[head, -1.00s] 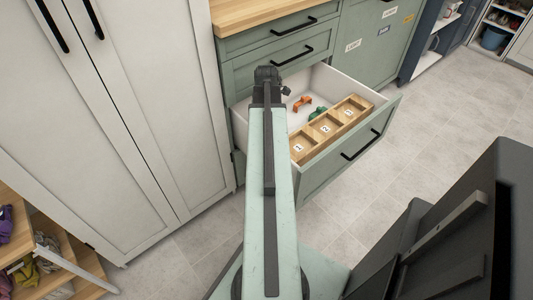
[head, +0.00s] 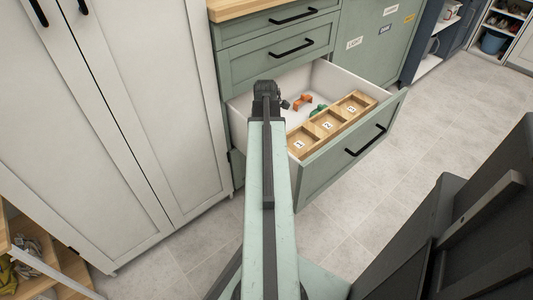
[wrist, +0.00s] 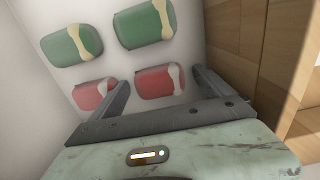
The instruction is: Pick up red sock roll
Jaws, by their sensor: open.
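In the wrist view, a red sock roll (wrist: 157,82) with a pale band lies on the white drawer floor, between the tips of my gripper (wrist: 161,80). My gripper is open and empty. A second red sock roll (wrist: 93,94) lies to the left, partly hidden by the left finger. Two green rolls with cream bands, one at left (wrist: 70,45) and one at right (wrist: 143,24), lie beyond the red ones. In the head view, my gripper (head: 267,90) is over the open drawer's left part, and the arm hides what is under it.
The open green drawer (head: 345,168) holds a wooden tray (head: 309,133) with compartments numbered 1, 2 and 3. Small orange (head: 302,102) and green (head: 318,109) items lie behind it. A tall white cabinet (head: 150,130) stands at left. The tiled floor (head: 450,125) at right is clear.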

